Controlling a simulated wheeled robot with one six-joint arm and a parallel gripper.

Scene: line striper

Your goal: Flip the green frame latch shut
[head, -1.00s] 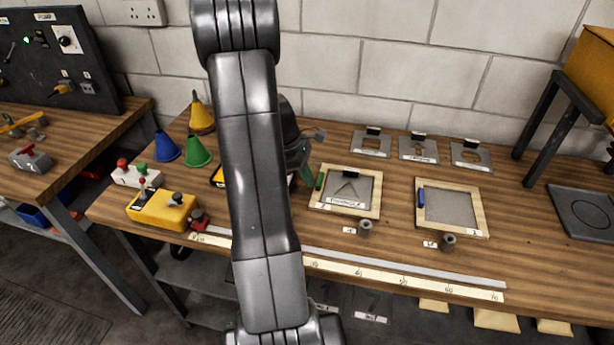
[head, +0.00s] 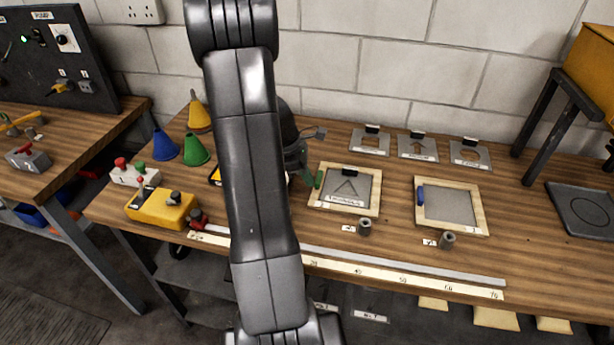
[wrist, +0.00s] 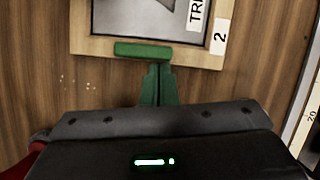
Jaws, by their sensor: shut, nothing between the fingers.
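The green latch (head: 318,179) lies along the left side rail of the wooden frame marked 2 (head: 343,208). In the wrist view the latch (wrist: 140,49) is a short bar nearly parallel to the frame's edge (wrist: 95,45), slightly tilted. The frame holds a grey triangle stencil plate (head: 357,187) with a black tab. My gripper (head: 309,179) is shut and empty at the latch's outer side. In the wrist view its green fingertips (wrist: 158,68) reach the latch's near edge; I cannot tell whether they touch.
A second frame (head: 482,215) with a blue latch (head: 420,196) stands to the right. Several stencil plates (head: 417,146) lie behind. A ruler strip (head: 400,275) runs along the bench's front.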

